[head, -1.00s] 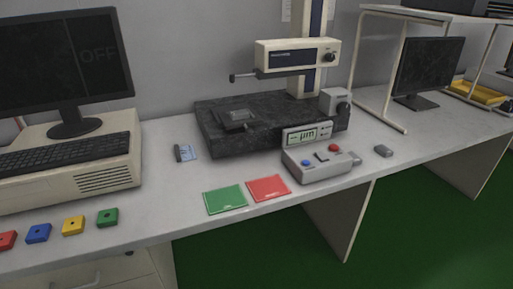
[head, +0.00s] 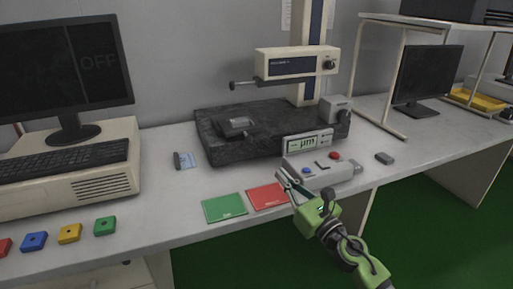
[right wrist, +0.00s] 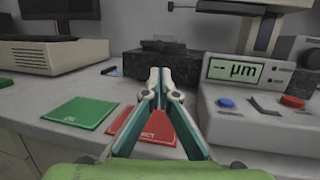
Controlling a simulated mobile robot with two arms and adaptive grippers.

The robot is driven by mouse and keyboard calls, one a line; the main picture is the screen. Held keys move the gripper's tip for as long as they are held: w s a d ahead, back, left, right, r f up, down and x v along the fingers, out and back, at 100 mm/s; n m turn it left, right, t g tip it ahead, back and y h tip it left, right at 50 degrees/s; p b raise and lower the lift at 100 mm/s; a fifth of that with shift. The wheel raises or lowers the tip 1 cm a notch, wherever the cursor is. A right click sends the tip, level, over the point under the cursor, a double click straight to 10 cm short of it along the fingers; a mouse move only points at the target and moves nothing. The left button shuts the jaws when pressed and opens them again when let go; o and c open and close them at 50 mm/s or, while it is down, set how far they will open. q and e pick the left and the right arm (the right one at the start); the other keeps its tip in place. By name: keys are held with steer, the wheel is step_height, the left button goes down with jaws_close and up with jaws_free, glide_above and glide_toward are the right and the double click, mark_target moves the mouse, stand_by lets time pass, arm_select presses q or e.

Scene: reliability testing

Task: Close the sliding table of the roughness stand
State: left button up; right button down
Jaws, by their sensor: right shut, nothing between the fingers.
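The roughness stand has a dark stone base (head: 262,144) with a column (head: 308,50) and a cream drive unit (head: 295,63) with a thin probe arm. A small dark sliding table (head: 236,127) lies on the left part of the base; I cannot tell how far it is slid out. It also shows in the right wrist view (right wrist: 163,47), beyond the fingertips. My right gripper (head: 281,174) is shut and empty, above the front of the desk by the red card and the grey control box. In the right wrist view the right gripper (right wrist: 159,72) points toward the base. My left gripper is not in view.
The control box (head: 318,172) with its display (head: 308,143) stands in front of the base. Green (head: 225,207) and red (head: 266,196) cards lie near the desk's front edge. A computer with keyboard (head: 62,160) is at left.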

steer(key=shift+w+a+r, duration=0.1)
steer(key=shift+w+a, duration=0.1)
steer(key=shift+w, duration=0.15)
glide_toward(251, 141)
steer(key=b+x, duration=0.1)
steer(key=x, duration=0.4)
steer(key=shift+w, duration=0.3)
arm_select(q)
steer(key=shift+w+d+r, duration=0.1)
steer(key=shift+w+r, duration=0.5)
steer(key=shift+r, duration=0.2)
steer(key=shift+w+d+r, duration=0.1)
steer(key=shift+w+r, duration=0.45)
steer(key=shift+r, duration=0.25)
arm_select(e)
steer(key=shift+x, duration=0.8)
